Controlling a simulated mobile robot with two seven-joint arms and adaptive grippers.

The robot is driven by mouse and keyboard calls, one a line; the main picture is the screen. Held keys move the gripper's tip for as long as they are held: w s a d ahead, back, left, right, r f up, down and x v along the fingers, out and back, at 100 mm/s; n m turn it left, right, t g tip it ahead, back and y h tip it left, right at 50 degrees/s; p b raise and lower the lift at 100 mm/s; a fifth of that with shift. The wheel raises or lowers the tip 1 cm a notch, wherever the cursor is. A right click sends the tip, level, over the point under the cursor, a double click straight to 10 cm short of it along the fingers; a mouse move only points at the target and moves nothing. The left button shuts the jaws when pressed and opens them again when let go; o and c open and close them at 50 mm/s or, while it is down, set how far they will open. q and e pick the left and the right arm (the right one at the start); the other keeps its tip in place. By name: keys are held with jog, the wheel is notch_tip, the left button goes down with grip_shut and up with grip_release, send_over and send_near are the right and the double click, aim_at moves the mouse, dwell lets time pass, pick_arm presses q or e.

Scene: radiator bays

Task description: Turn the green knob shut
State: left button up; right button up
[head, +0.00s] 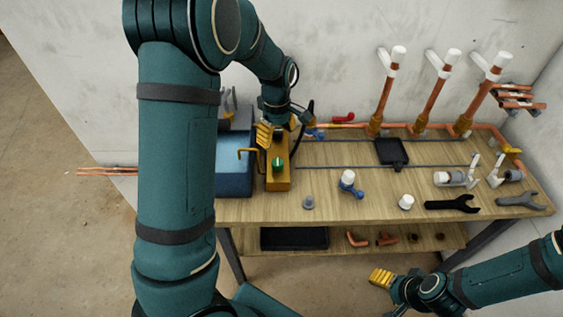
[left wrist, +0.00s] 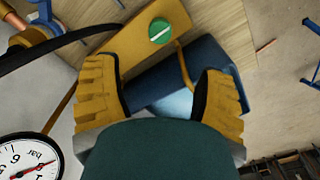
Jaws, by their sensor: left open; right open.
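The green knob (head: 277,164) is on a yellow block (head: 279,184) that stands on the workbench beside a blue box. In the left wrist view the round green knob (left wrist: 160,31) shows a pale line across its face. My left gripper (head: 273,132) is open and empty, behind and above the knob in the head view. In the left wrist view its two yellow fingers (left wrist: 165,98) are spread wide, with the knob beyond them and apart from them. My right gripper (head: 384,280) is open and empty, low in front of the bench.
The blue box (head: 234,163) stands left of the yellow block. A pressure gauge (left wrist: 27,170) and dark hose (left wrist: 60,45) are close to my left gripper. Copper pipes (head: 384,92) with white tops rise at the back right.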

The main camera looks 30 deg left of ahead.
aim_at(278, 161)
pick_arm(q)
notch_tip(278, 161, down, 12)
jog(key=shift+f+b, duration=0.2)
jog(key=shift+b, duration=0.6)
grip_shut()
